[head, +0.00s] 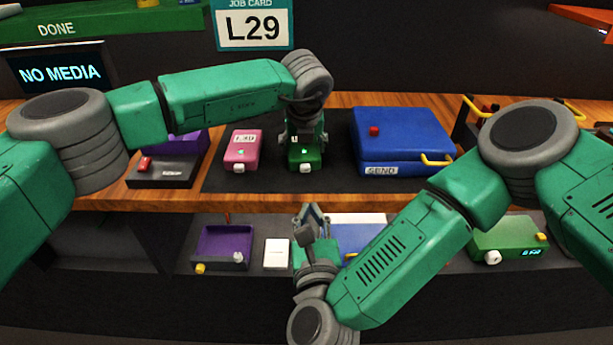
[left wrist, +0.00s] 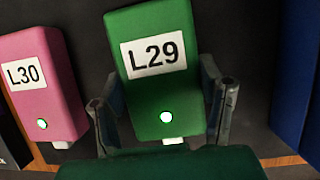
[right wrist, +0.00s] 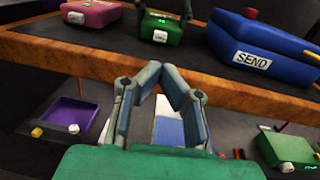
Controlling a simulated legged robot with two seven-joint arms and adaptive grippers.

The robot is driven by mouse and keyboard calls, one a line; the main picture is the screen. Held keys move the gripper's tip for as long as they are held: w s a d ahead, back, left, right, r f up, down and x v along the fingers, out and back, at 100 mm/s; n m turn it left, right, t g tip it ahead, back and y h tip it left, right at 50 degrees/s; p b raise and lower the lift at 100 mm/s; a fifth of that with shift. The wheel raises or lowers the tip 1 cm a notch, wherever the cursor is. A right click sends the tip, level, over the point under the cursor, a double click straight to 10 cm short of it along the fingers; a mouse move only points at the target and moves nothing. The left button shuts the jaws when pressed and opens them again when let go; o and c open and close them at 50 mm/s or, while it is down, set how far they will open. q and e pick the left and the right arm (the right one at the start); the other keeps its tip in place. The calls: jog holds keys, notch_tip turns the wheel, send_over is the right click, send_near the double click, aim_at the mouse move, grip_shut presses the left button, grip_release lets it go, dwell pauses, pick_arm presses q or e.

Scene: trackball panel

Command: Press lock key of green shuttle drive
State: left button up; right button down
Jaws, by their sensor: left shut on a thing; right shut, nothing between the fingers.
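The green shuttle drive (head: 305,158) stands on the dark mat of the upper shelf. Its label reads L29 in the left wrist view (left wrist: 155,90), with a lit green-white light below it. A small white key-like part (head: 306,169) sticks out of its front face and also shows in the right wrist view (right wrist: 160,36). My left gripper (head: 305,140) is shut on the drive from above, one finger along each side. My right gripper (head: 312,210) is shut and empty, lower and nearer than the drive, in front of the shelf's edge and apart from it.
A pink drive (head: 242,151) labelled L30 stands left of the green one. A blue SEND case (head: 400,136) stands right. A black reader (head: 165,173) with a red part is far left. The lower shelf holds a purple tray (head: 222,243) and a green box (head: 508,238). The job card (head: 253,26) reads L29.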

aim_at(307, 172)
jog(key=w, duration=1)
jog(key=shift+w+a, duration=0.1)
jog(key=shift+a, duration=0.25)
jog(key=shift+w+f, duration=0.1)
jog(key=shift+w, duration=0.25)
pick_arm(q)
jog(key=shift+o, duration=0.2)
pick_arm(e)
jog(key=shift+w, duration=0.5)
pick_arm(q)
jog(key=shift+s+d, duration=0.15)
jog(key=shift+s, duration=0.05)
jog(key=shift+c, duration=0.2)
pick_arm(e)
jog(key=shift+w, duration=0.15)
pick_arm(q)
jog(key=shift+w+f, duration=0.1)
pick_arm(e)
jog(key=shift+s, duration=0.5)
jog(key=s, duration=1.3)
jog(key=shift+s+d, duration=0.2)
jog(key=shift+d, duration=0.15)
